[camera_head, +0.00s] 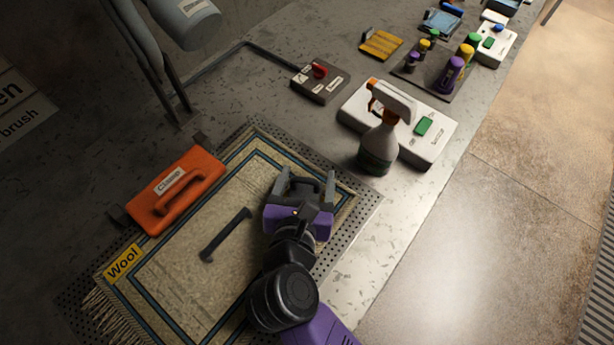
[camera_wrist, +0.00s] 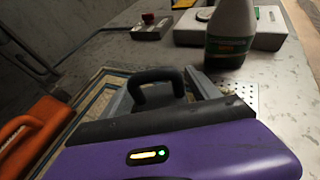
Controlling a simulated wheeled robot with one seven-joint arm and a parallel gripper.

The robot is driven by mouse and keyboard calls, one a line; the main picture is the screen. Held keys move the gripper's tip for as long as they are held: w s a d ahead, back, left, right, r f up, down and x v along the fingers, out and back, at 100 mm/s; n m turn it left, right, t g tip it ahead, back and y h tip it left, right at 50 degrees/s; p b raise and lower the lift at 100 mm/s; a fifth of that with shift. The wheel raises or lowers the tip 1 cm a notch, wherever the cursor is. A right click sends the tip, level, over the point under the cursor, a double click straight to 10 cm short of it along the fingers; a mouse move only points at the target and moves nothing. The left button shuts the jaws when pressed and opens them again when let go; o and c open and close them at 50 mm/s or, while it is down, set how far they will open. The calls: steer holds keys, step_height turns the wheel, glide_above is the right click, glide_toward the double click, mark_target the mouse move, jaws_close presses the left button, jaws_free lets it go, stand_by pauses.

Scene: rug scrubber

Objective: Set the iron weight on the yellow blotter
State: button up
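My gripper (camera_head: 306,178) is low over the right part of the rug, its two grey fingers spread wide. A dark arched handle (camera_wrist: 157,76) stands between the fingers in the wrist view; it looks like the iron weight's, but its body is hidden. I cannot tell whether the fingers touch it. A yellow ribbed pad (camera_head: 381,43), which looks like the yellow blotter, lies at the back of the bench, far from my gripper. A separate dark bar (camera_head: 225,235) lies on the rug to the left of my gripper.
The rug (camera_head: 190,265) has an orange handled tool (camera_head: 176,190) at its left edge. A spray bottle (camera_head: 379,145) stands beside a white box (camera_head: 424,139). A grey switch box (camera_head: 320,83) and a rack of bottles (camera_head: 437,72) stand farther back. Bare bench lies between them.

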steer(key=shift+o, duration=0.4)
steer(key=shift+s+f, duration=0.1)
steer(key=shift+f, duration=0.1)
steer(key=v, duration=0.7)
steer(key=shift+s+r, duration=0.3)
step_height(320, 180, up, 8)
steer(key=p, duration=0.8)
steer(key=shift+f, duration=0.25)
